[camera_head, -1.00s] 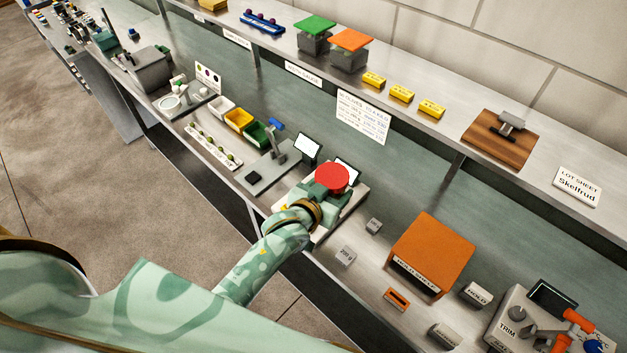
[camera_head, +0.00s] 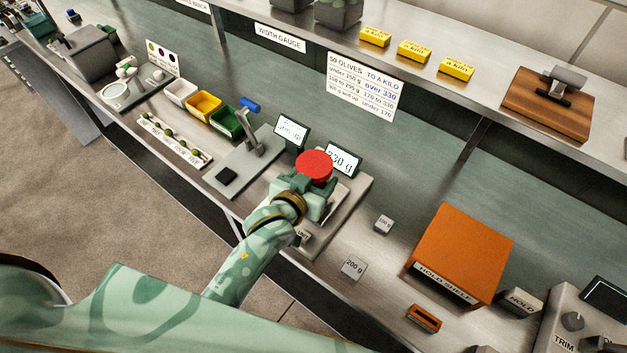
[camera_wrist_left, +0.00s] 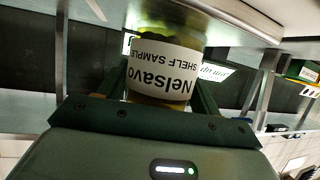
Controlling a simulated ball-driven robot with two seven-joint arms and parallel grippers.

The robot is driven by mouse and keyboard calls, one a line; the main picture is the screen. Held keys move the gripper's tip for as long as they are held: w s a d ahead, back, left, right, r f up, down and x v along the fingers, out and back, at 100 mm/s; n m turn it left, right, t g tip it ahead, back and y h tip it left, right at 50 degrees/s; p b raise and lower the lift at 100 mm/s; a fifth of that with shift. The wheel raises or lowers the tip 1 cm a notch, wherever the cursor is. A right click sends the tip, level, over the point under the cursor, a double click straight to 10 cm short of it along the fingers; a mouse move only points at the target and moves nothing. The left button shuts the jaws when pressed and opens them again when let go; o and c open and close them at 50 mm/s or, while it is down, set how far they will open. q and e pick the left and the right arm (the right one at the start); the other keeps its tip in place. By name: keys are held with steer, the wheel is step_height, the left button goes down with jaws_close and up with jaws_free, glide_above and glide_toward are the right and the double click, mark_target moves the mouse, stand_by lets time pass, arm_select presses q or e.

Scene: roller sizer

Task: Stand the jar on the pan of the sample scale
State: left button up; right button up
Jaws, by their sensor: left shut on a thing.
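The jar shows its red lid (camera_head: 314,167) in the head view, upright over the sample scale (camera_head: 355,197). In the left wrist view the jar (camera_wrist_left: 163,72) has a white label reading "Nelsavo SHELF SAMPLE", upside down in the picture. My left gripper (camera_head: 308,184) is shut on the jar, with a finger on each side of it in the wrist view (camera_wrist_left: 160,98). The scale's display (camera_head: 343,158) is lit and appears to read 230 g. My gripper and the jar hide much of the pan; the contact under the jar is hidden. My right gripper is not in view.
The width gauge (camera_head: 245,160) stands left of the scale, with coloured bins (camera_head: 203,106) beyond it. Weights (camera_head: 353,267) and an orange hold shelf (camera_head: 462,252) are to the right. An upper shelf (camera_head: 440,95) runs behind. Some bench between scale and hold shelf is clear.

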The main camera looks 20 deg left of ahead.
arm_select(q)
steer(key=shift+s+r, duration=0.1)
steer(key=shift+r, duration=0.1)
steer(key=shift+f, duration=0.1)
steer(key=o, duration=1.2)
steer(key=shift+f, duration=0.1)
steer(key=p+v, duration=0.2)
steer(key=v, duration=1)
